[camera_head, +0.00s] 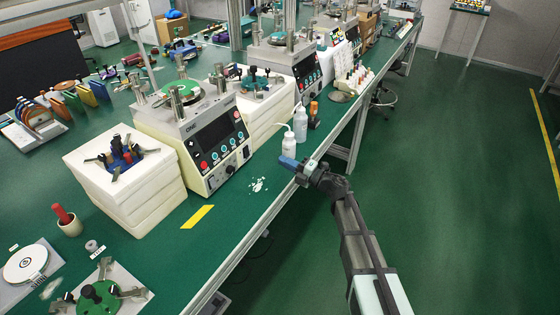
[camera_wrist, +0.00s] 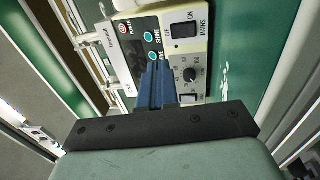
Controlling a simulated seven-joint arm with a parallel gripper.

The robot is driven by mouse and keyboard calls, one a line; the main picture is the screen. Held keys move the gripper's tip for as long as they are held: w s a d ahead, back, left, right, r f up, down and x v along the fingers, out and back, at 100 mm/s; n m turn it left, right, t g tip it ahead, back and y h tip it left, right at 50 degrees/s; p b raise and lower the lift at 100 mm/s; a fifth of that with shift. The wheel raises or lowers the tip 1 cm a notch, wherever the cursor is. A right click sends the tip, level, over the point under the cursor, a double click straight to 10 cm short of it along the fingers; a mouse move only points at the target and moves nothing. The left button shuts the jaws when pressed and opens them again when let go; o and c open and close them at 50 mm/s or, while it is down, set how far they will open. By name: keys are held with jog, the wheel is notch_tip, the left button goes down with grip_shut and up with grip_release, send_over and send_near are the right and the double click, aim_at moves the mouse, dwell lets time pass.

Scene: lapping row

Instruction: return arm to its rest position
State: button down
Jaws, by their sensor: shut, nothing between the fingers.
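My gripper (camera_head: 289,162) is in the middle of the head view, at the end of my arm, above the front edge of the green bench. Its blue fingers are shut together with nothing between them. In the wrist view the closed fingers (camera_wrist: 157,88) point toward the front panel of a cream lapping machine (camera_wrist: 188,75), with its knob and MAINS switch in sight. A gap to the machine shows in the head view.
The lapping machine (camera_head: 203,148) stands left of my gripper on the green bench (camera_head: 150,258). White squeeze bottles (camera_head: 289,143) stand close behind the gripper. A white spill (camera_head: 258,184) and yellow tape (camera_head: 197,216) lie on the bench. The floor (camera_head: 460,190) to the right is clear.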

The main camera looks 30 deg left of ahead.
dwell(0.7)
jog(key=w+m+t, duration=0.2)
jog(key=w+d+f+m+t+h, duration=0.1)
jog(key=w+m+t, duration=0.1)
jog(key=w+f+m+t+h, duration=0.1)
jog(key=w+m+t, duration=0.1)
jog(key=w, duration=0.1)
jog(key=shift+d+t, duration=0.15)
jog(key=shift+t, duration=0.15)
jog(key=w+d+f+m+t+h, duration=0.3)
jog(key=w+d+m+h, duration=0.1)
jog(key=d+m+h, duration=0.25)
jog(key=w+d+f+m+t+h, duration=0.3)
jog(key=d+f+m+h, duration=0.15)
jog(key=d+m, duration=0.2)
jog(key=s+d+f+m+g+h, duration=0.6)
jog(key=s+d+f+m+h, duration=0.15)
jog(key=s+d+f, duration=0.5)
jog(key=s+d+f+m+g, duration=0.3)
jog(key=s+d+f, duration=0.3)
jog(key=s+d, duration=0.4)
jog(key=s+d+f+m+g, duration=0.3)
jog(key=s+d+f+g, duration=0.3)
jog(key=s, duration=1.1)
jog(key=s+d+f+m+g+y, duration=0.1)
jog(key=s+d+f+m+g, duration=0.2)
jog(key=s+d+f, duration=0.4)
jog(key=shift+s+d+f+g, duration=0.3)
jog(key=shift+s+d+g, duration=0.4)
jog(key=shift+s+d, duration=3.05)
